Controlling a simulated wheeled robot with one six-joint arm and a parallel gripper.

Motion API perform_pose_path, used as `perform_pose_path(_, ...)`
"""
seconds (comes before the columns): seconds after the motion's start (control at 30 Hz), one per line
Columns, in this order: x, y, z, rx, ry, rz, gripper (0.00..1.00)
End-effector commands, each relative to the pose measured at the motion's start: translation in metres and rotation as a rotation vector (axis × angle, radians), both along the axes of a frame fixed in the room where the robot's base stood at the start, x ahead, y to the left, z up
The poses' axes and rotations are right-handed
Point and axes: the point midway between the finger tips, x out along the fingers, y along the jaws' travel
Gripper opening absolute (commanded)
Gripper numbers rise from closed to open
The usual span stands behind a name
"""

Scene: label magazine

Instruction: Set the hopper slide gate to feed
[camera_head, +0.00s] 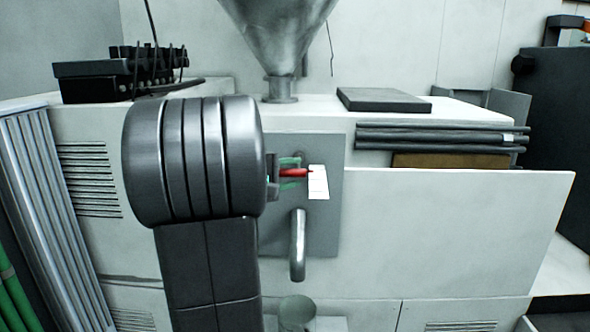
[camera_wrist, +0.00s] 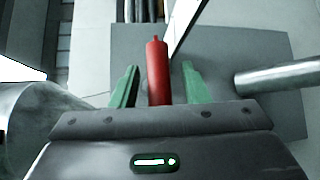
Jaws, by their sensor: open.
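The red slide-gate handle (camera_head: 294,172) sits on the grey panel (camera_head: 330,228) below the hopper (camera_head: 279,40), in front of a white label plate (camera_head: 318,182). In the wrist view the red handle (camera_wrist: 158,75) lies between the two green fingers of my gripper (camera_wrist: 160,70). The fingers are open, with a visible gap on each side of the handle. In the head view my gripper (camera_head: 291,173) is partly hidden by my own wrist. The marks on the label plate are too small to read, and the gate itself is hidden.
A bent metal pipe (camera_head: 298,246) sticks out of the panel below the handle. A pale cup-like container (camera_head: 297,312) stands beneath it. Dark rods (camera_head: 435,137) lie along the machine's right side, above a wide white panel (camera_head: 460,230). A dark flat block (camera_head: 383,99) rests on top.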

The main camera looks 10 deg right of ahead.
Motion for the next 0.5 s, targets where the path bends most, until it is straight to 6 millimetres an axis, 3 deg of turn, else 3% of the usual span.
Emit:
perform_pose_path(0.2,0.0066,-0.0125,-0.0020,0.001,0.000,0.000,0.41)
perform_pose_path(0.47,0.0073,-0.0133,-0.0023,0.001,-0.001,0.001,0.41)
perform_pose_path(0.5,0.0072,-0.0132,-0.0023,0.001,-0.001,0.001,0.38)
